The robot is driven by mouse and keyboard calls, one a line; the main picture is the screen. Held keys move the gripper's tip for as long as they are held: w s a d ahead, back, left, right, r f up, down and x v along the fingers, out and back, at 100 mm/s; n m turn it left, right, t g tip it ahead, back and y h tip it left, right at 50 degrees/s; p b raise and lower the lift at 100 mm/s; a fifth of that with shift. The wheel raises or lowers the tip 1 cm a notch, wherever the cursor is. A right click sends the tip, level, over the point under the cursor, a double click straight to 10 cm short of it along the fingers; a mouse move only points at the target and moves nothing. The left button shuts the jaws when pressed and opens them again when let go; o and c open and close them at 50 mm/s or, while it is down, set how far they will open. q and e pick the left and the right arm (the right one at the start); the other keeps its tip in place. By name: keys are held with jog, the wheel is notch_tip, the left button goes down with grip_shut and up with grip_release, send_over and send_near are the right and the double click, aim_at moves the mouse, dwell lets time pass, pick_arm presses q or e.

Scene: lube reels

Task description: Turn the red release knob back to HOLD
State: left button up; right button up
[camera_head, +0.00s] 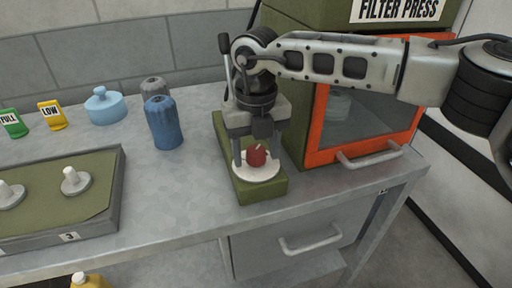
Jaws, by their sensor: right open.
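The red release knob (256,155) stands on a round white dial on a green base block (246,190), at the front of the bench in the head view. A pale mark shows on the knob's top, but I cannot read any dial lettering. My right gripper (256,158) points straight down over the knob. Its fingers are open, one on each side of the knob. I cannot tell whether they touch it. The back of the base block is partly hidden by my gripper. My left gripper is not in view.
A green filter press (293,138) with an orange-framed door (418,125) stands close on the right. Blue (164,124) and grey (154,88) bottles, a light-blue lidded pot (106,105) and a tray with white pegs (113,185) are on the left. Bench space between tray and base is clear.

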jog(key=c, duration=1)
